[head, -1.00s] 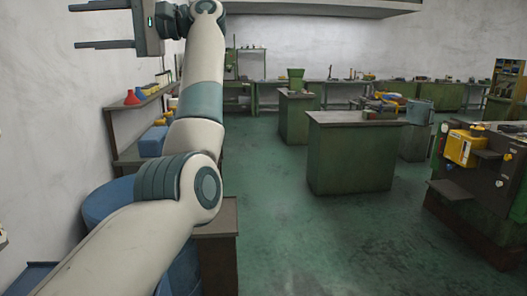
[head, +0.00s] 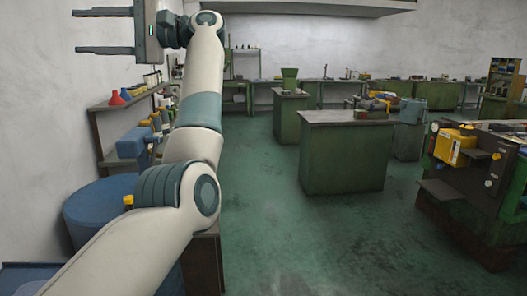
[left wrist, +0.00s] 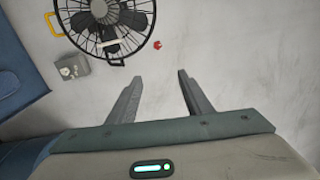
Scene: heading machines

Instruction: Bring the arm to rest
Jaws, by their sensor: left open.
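My left gripper (head: 105,31) is at the top left of the head view, raised high at the end of my left arm, with its two fingers pointing left and apart. It is open and nothing is between the fingers. In the left wrist view the two fingers of my left gripper (left wrist: 158,95) point toward a pale wall, spread apart and empty. My right gripper does not show in either view.
A wall shelf (head: 130,97) with a red funnel (head: 116,97) is below the gripper. A blue drum (head: 90,210) stands beside my arm. A black fan (left wrist: 105,22) is by the wall. A green cabinet (head: 345,155) stands on open floor; a machine (head: 480,175) is at right.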

